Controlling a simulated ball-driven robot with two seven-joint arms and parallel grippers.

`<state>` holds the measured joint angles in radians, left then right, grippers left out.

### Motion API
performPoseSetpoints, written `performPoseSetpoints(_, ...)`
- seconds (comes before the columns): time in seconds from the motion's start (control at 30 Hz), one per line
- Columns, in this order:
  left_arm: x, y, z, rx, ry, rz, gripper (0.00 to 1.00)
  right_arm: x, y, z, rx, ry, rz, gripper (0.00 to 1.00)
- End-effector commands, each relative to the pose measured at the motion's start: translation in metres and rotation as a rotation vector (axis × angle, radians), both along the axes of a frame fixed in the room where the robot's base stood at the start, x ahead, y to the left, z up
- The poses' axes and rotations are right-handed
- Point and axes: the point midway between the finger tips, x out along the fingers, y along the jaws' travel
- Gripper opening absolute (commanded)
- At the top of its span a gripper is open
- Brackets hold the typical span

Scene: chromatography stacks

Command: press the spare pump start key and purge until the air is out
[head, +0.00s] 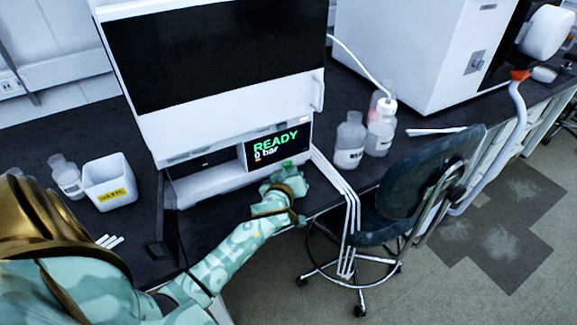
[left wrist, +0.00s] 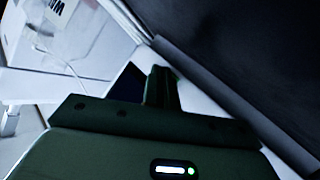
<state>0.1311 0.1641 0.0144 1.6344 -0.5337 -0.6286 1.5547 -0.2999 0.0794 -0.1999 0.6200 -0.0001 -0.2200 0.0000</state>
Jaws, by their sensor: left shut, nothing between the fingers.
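The white pump stack (head: 215,130) stands on the dark bench, with a black display (head: 263,147) low on its front reading "READY" and "0 bar" in green and white. My left gripper (head: 286,166) is shut and empty, close to the stack front just below the display. A small green patch shows at its fingertips; I cannot tell if it is the start key or part of the finger. In the left wrist view the closed fingers (left wrist: 161,86) point at a pale surface; contact cannot be told. My right gripper is not in view.
A white waste tub (head: 110,183) and a bottle (head: 67,176) stand left of the stack. Bottles (head: 349,143) with a white tube stand to its right. A dark chair (head: 425,185) stands at the bench front, close to my left gripper's right side.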

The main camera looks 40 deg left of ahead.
Motion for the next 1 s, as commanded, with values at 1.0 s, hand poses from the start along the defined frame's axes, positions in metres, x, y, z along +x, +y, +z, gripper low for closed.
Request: performPoseSetpoints(1.0,0.0033,0.0086,-0.0005,0.0,0.001,0.0,0.0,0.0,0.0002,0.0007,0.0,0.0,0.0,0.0)
